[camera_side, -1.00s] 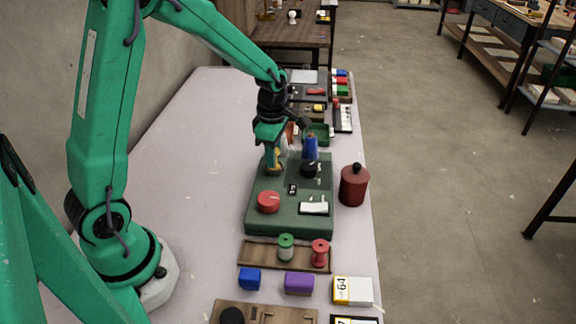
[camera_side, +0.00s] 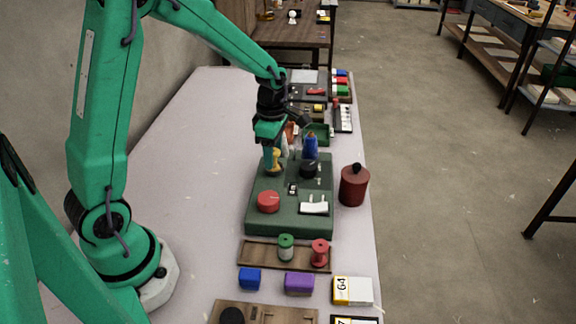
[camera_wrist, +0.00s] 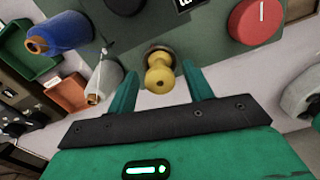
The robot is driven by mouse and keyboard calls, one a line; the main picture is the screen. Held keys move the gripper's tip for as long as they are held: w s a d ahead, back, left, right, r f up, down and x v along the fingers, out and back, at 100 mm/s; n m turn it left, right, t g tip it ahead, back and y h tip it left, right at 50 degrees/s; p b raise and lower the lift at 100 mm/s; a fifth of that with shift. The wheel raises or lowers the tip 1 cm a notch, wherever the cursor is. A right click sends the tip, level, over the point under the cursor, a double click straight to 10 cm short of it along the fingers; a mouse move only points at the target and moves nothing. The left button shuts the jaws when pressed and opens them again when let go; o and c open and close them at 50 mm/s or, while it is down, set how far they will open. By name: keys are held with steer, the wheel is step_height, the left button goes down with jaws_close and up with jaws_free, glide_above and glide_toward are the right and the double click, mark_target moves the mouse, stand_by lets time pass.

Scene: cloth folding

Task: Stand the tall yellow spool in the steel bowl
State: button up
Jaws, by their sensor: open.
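The yellow spool (camera_side: 275,160) stands near the left edge of the green board, beneath my gripper (camera_side: 271,150). In the wrist view the spool (camera_wrist: 158,77) lies between my two open fingers (camera_wrist: 160,71), with a visible gap on each side. A dark, brownish metallic round rim (camera_wrist: 161,48) shows around the spool's far end. It may be the steel bowl, but I cannot tell for sure. The spool looks about upright. In the side view my gripper partly hides it, and its base is hard to make out.
A blue cone-like object (camera_side: 310,147) and a black knob (camera_side: 309,168) are to the right. A red round knob (camera_side: 268,201) is nearer on the green board (camera_side: 255,222). A dark red lidded jar (camera_side: 354,185) stands right of the board. The table's left side is clear.

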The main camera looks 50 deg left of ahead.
step_height(320, 180, up, 12)
steer(key=shift+f, duration=0.25)
stand_by(0.3)
stand_by(0.5)
steer(key=s+d+r+m+t, duration=0.2)
steer(key=s+m, duration=0.7)
steer(key=m, duration=0.3)
steer(key=s+d+r+m+t, duration=0.3)
steer(key=s+m, duration=0.6)
steer(key=m, duration=0.3)
steer(key=shift+d+m+t, duration=0.3)
steer(key=shift+m, duration=0.1)
